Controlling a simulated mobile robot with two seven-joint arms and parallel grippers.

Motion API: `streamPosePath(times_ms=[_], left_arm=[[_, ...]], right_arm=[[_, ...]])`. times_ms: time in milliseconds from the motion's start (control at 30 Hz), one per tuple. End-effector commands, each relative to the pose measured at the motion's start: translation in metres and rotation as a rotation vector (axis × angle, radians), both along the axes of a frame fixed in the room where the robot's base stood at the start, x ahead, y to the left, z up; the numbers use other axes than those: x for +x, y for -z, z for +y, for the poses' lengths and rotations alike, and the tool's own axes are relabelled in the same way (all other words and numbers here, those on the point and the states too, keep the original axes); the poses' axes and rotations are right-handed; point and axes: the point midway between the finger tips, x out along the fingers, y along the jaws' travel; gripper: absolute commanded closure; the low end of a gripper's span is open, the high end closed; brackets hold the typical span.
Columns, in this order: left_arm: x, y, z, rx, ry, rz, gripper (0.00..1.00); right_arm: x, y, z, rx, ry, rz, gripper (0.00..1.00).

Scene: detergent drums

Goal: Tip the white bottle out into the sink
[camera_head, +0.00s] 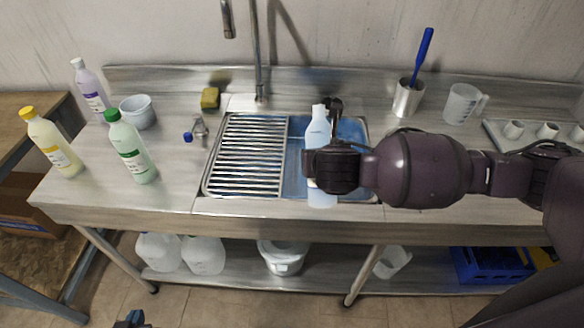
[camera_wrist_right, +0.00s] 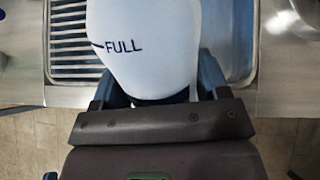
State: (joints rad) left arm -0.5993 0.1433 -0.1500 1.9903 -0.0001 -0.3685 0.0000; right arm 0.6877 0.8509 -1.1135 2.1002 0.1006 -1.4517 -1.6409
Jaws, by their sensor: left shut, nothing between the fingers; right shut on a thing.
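The white bottle (camera_head: 319,130) is upright in front of the blue-toned sink basin (camera_head: 296,172), its lower end overlapping the sink's front rim in the head view. My right gripper (camera_head: 325,160) is shut around it. In the right wrist view the bottle (camera_wrist_right: 145,40) shows a "FULL" mark, with the right gripper's fingers (camera_wrist_right: 160,88) on both sides. Whether its base touches anything is unclear. The sink's left part carries a slatted rack (camera_head: 248,155). My left gripper (camera_head: 130,319) shows only as a small shut tip at the bottom edge, empty and away from the counter.
Purple (camera_head: 90,90), yellow (camera_head: 52,145) and green-capped (camera_head: 130,148) bottles stand at left near a grey bucket (camera_head: 138,112). A faucet (camera_head: 258,60) rises behind the sink. A steel cup (camera_head: 407,100) with a blue brush and a measuring jug (camera_head: 462,103) stand at right.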

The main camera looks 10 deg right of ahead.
Motion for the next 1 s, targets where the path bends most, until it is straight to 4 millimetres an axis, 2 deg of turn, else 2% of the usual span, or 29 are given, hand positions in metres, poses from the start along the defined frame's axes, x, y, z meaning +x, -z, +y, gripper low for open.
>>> streamPosePath(times_ms=[467,1000], left_arm=[[-0.001,0.021,0.000,-0.001,0.001,0.009,1.00],[-0.012,0.049,0.000,-0.001,-0.003,0.040,1.00]], right_arm=[[0.000,-0.006,0.000,-0.050,0.000,-0.334,0.56],[0.000,-0.017,0.000,-0.100,0.000,-0.679,0.56]])
